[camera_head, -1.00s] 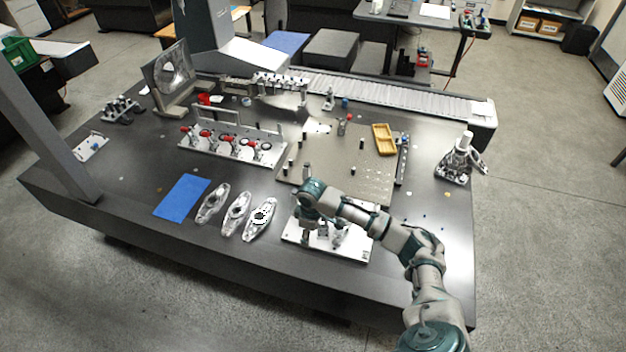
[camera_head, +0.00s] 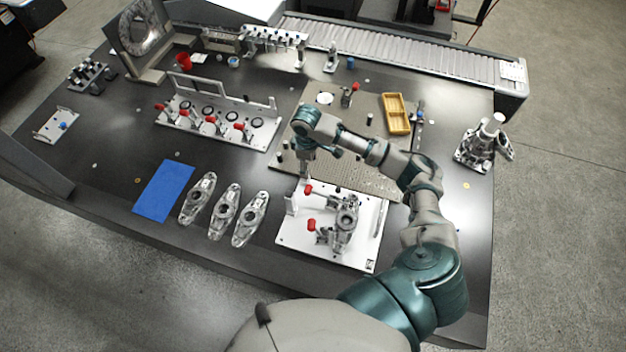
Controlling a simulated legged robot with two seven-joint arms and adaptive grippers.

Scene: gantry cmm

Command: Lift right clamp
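A white fixture plate (camera_head: 290,240) lies at the front right of the dark table, with a grey metal part (camera_head: 346,222) on it. Two clamps with red tips sit on the plate: a farther red tip (camera_head: 309,189) and a nearer red tip (camera_head: 311,225). My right gripper (camera_head: 304,176) points down just beyond the plate's far left corner, close to the farther red tip. Its fingers are too small and dark to tell open from shut, and I cannot tell whether it touches the clamp. My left gripper is out of view.
A perforated plate (camera_head: 350,170) with pegs and a yellow tray (camera_head: 396,114) lies behind. Another fixture (camera_head: 215,130) with several red-tipped clamps stands to the left. Several loose metal parts (camera_head: 224,211) and a blue mat (camera_head: 163,191) lie left of the white plate.

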